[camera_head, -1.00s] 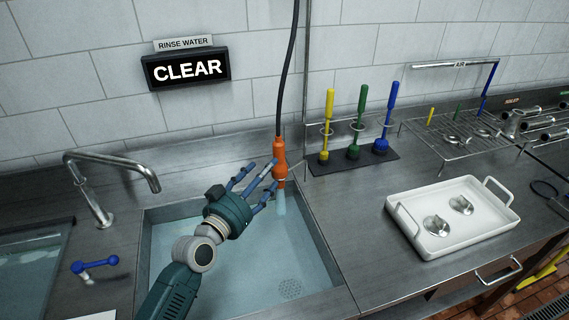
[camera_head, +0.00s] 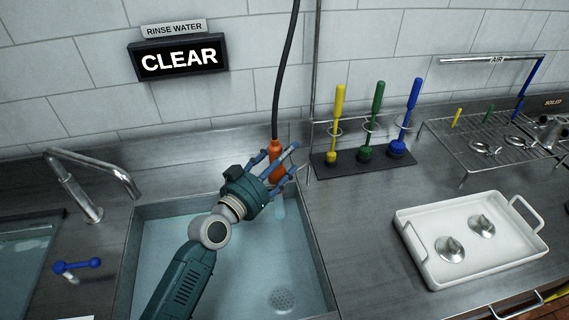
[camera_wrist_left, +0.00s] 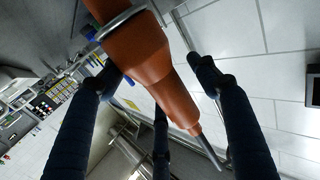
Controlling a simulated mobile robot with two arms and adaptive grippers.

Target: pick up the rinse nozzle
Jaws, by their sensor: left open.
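The orange rinse nozzle (camera_head: 275,153) hangs on a dark hose over the right rear corner of the water-filled sink. My left gripper (camera_head: 283,164) is open, with its blue fingers around the nozzle in the head view and partly hiding it. In the left wrist view the nozzle (camera_wrist_left: 150,60) runs between the spread fingers of the gripper (camera_wrist_left: 165,90). I cannot tell whether any finger touches it. My right gripper is not in view.
The sink (camera_head: 128,255) has a faucet (camera_head: 100,180) and a blue-handled lever (camera_head: 77,266) to its left. Yellow, green and blue brushes stand in a rack (camera_head: 325,170) to the right. A white tray (camera_head: 425,285) holds two metal parts. A sign (camera_head: 180,58) reads CLEAR.

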